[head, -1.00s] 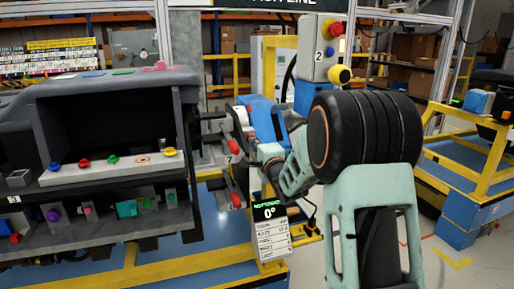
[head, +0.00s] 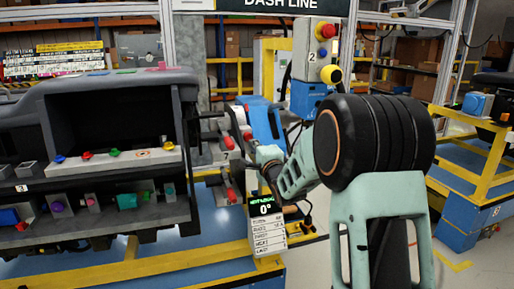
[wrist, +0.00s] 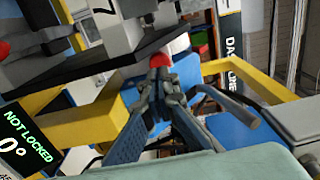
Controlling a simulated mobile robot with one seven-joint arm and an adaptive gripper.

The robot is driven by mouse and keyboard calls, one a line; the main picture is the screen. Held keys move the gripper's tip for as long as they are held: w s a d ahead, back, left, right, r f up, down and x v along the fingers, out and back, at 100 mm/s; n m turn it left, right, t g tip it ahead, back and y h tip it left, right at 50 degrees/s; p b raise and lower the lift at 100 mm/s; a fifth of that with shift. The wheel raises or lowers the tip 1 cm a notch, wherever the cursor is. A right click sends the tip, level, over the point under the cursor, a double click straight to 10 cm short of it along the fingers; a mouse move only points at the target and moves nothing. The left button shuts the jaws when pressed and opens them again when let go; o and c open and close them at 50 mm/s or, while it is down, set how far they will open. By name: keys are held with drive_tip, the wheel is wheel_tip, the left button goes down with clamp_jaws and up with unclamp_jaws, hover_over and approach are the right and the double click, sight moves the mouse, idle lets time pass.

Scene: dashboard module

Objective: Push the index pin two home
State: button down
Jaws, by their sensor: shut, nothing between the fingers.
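My gripper (wrist: 160,92) is in the middle of the wrist view, with its grey fingers closed together and empty. A red knob (wrist: 163,56) shows right at the fingertips, below a dark plate edge; I cannot tell whether they touch. In the head view my gripper (head: 265,158) is at the right side of the fixture, partly hidden by my arm. Red-tipped handles stand there: one upper (head: 228,142) and one lower (head: 231,195). I cannot read which is index pin two. A display reading NOT LOCKED, 0° (head: 264,204) hangs below; it also shows in the wrist view (wrist: 25,142).
The dark dashboard module (head: 110,92) fills the left, with coloured knobs and small parts on its ledges. A yellow frame (wrist: 235,75) and a grey bar (wrist: 225,105) lie close right of my gripper. A control box (head: 315,50) stands behind my arm.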

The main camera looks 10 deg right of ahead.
drive_tip(key=s+d, duration=0.1)
drive_tip(key=s, duration=0.8)
drive_tip(key=shift+s+d+p, duration=0.25)
drive_tip(key=shift+p, duration=0.15)
